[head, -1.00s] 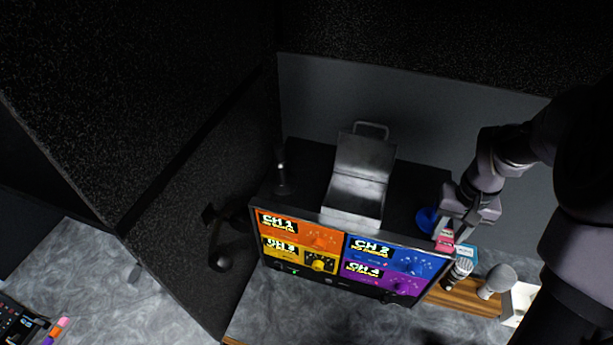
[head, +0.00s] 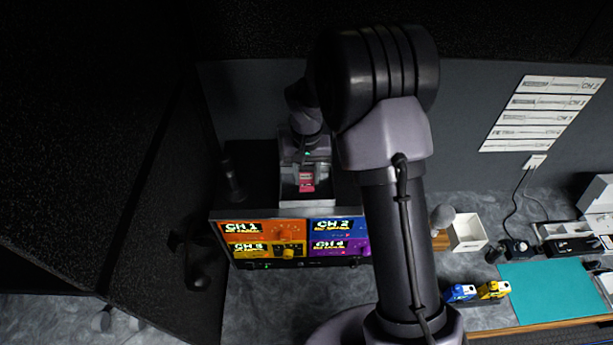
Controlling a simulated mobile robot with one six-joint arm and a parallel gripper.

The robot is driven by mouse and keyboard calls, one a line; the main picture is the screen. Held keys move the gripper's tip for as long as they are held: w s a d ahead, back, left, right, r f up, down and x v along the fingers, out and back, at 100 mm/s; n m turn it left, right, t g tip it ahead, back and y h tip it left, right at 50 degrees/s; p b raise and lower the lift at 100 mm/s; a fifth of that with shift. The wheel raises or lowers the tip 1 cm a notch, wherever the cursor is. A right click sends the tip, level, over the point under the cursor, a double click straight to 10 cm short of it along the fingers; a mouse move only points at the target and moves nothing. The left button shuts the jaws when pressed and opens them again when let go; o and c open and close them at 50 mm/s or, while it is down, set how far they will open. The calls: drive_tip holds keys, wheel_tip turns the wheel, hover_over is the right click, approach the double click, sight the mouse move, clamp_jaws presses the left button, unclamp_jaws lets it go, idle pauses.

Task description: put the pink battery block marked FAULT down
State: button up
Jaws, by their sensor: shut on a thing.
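The pink battery block (head: 307,181) is in my gripper (head: 305,172), in the head view. My gripper is shut on it, over or inside the grey metal case (head: 292,204) behind the monitor. I cannot tell whether the block touches the case. The marking on the block is too small to read. My arm hides the right part of the case and the space beside it.
A monitor (head: 288,241) with four coloured channel panels stands in front of the case. To the right are a white open box (head: 467,233), a grey-headed microphone (head: 442,216), blue (head: 460,293) and yellow (head: 494,290) blocks, and a teal mat (head: 553,290).

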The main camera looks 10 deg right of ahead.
wheel_tip(320, 180, down, 2)
drive_tip(key=shift+w+f, duration=0.1)
drive_tip(key=shift+f, duration=0.1)
drive_tip(key=shift+f, duration=0.15)
drive_tip(key=o, duration=1.1)
drive_tip(key=shift+r, duration=0.2)
